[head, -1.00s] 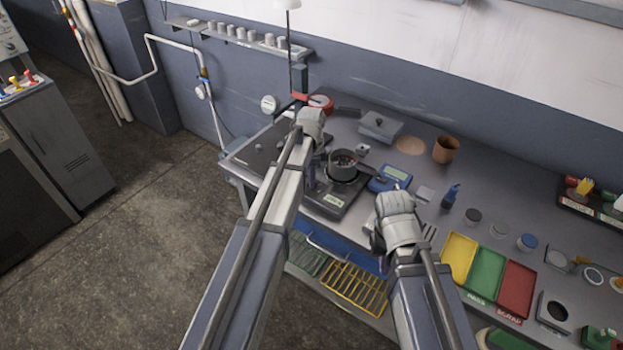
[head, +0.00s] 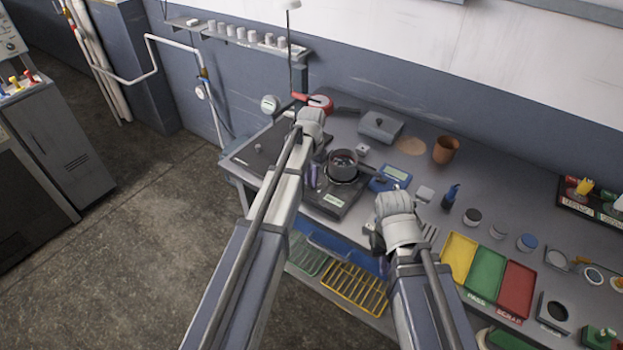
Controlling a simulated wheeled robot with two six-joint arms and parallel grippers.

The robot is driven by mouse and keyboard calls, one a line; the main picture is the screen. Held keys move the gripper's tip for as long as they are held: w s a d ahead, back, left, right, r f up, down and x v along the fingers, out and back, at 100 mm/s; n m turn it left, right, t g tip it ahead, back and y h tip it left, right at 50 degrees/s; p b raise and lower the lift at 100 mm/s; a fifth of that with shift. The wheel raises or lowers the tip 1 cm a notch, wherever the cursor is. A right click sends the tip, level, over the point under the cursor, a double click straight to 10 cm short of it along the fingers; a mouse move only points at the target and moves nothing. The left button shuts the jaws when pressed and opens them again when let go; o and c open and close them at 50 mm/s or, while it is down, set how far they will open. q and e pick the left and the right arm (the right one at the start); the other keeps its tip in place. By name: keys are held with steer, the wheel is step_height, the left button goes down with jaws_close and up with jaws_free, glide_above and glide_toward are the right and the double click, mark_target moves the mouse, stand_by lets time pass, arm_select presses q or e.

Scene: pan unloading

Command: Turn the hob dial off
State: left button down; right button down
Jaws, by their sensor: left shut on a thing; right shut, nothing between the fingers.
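The hob (head: 350,205) is a dark unit with a pale green label on its front, standing at the bench's front edge. A dark pan (head: 343,168) with small reddish bits inside sits on its plate. I cannot make out the hob dial; my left arm and gripper cover the hob's left side. My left gripper (head: 314,180) points down at the hob's left edge, left of the pan. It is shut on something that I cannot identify. My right gripper (head: 377,240) is shut and empty, right of the hob near the bench's front edge, partly hidden by its wrist.
A blue device with a display (head: 392,176) stands right of the hob. Yellow (head: 459,256), green (head: 484,272) and red (head: 515,288) trays lie further right. A grey lidded box (head: 381,128) and brown cup (head: 446,150) stand behind. A yellow rack (head: 355,289) sits below the bench.

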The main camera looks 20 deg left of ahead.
arm_select(q)
steer(key=n, duration=0.4)
steer(key=shift+n, duration=0.3)
steer(key=n, duration=0.3)
steer(key=shift+n, duration=0.4)
steer(key=n, duration=0.4)
steer(key=shift+n, duration=2.1)
steer(key=c, duration=0.9)
jaws_free()
steer(key=shift+r, duration=0.1)
